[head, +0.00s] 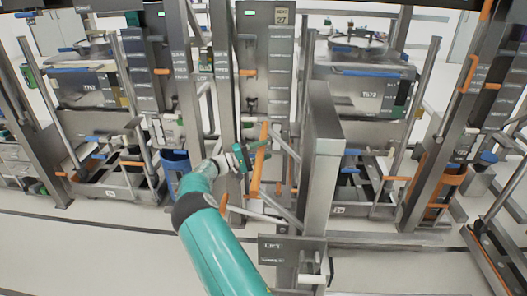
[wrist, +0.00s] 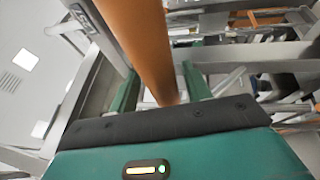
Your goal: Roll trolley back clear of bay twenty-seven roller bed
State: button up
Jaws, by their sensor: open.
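The lift trolley has a tall steel mast (head: 322,150), a box marked LIFT (head: 292,250) low at its front, and an upright orange handle bar (head: 259,165). My gripper (head: 247,157) is at the handle bar, at the end of my teal arm. In the wrist view the orange bar (wrist: 143,45) passes between my gripper's green fingers (wrist: 162,85), which are open on either side of it. Contact cannot be told. The bay sign reading 27 (head: 281,16) tops a steel post behind the trolley. I cannot make out the roller bed clearly behind the mast.
A bin station marked T572 (head: 370,96) stands right of the mast, another station (head: 85,90) at left. A blue bucket (head: 176,170) sits left of my gripper. The floor (head: 100,245) at front left is clear.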

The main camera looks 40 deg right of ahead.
jog(key=v, duration=1.3)
jog(key=shift+a, duration=0.15)
jog(key=shift+w, duration=0.1)
